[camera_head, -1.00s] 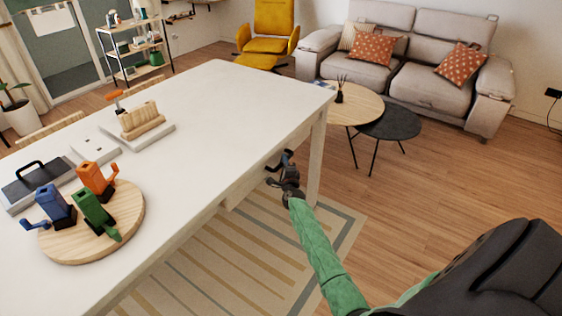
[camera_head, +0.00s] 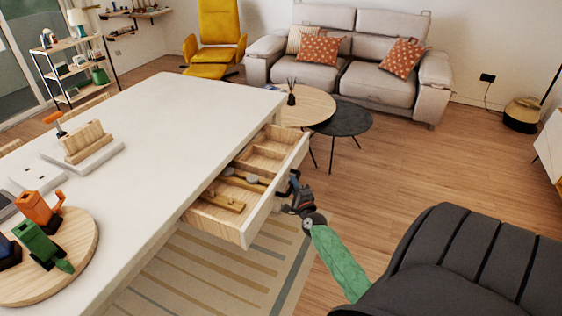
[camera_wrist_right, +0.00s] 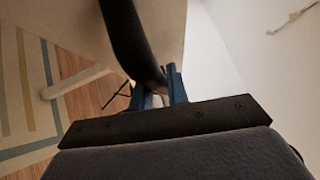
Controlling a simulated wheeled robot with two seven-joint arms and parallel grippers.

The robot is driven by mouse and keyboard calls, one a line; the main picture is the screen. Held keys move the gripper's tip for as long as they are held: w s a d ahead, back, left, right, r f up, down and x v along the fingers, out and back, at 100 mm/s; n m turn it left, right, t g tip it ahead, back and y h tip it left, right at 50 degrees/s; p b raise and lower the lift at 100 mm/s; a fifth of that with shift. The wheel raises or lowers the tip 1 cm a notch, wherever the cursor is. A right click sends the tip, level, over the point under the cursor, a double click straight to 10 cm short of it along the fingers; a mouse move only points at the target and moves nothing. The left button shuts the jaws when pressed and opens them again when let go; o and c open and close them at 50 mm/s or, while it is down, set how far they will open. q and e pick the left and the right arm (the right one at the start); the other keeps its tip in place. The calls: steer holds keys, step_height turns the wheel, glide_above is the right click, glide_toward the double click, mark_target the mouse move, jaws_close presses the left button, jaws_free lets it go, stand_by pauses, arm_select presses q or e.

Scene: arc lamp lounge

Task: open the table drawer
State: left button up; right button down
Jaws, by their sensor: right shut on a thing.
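The white table (camera_head: 150,120) has its drawer (camera_head: 278,186) pulled well out from the long side. The drawer has a white front and a wooden inside with compartments and a few small items in it. My right gripper (camera_head: 291,186) is at the outer face of the drawer front, shut on a dark curved handle (camera_wrist_right: 128,45) that shows in the right wrist view. In the head view the handle is mostly hidden by the gripper. My left gripper is not in view.
On the table are a round wooden board (camera_head: 75,262) with coloured figures and a white tray (camera_head: 95,158) with a wooden block. Round side tables (camera_head: 345,120) and a sofa (camera_head: 375,85) stand behind. The floor right of the drawer (camera_head: 410,170) is clear.

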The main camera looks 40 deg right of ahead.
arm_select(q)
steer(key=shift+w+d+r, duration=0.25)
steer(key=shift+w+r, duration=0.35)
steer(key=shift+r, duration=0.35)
arm_select(e)
steer(key=shift+s+d+f, duration=0.1)
steer(key=shift+s+d, duration=0.2)
steer(key=shift+s, duration=0.55)
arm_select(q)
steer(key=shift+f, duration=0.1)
arm_select(e)
steer(key=c, duration=1.4)
jaws_free()
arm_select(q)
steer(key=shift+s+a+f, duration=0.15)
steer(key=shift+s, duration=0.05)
arm_select(e)
steer(key=shift+o, duration=0.2)
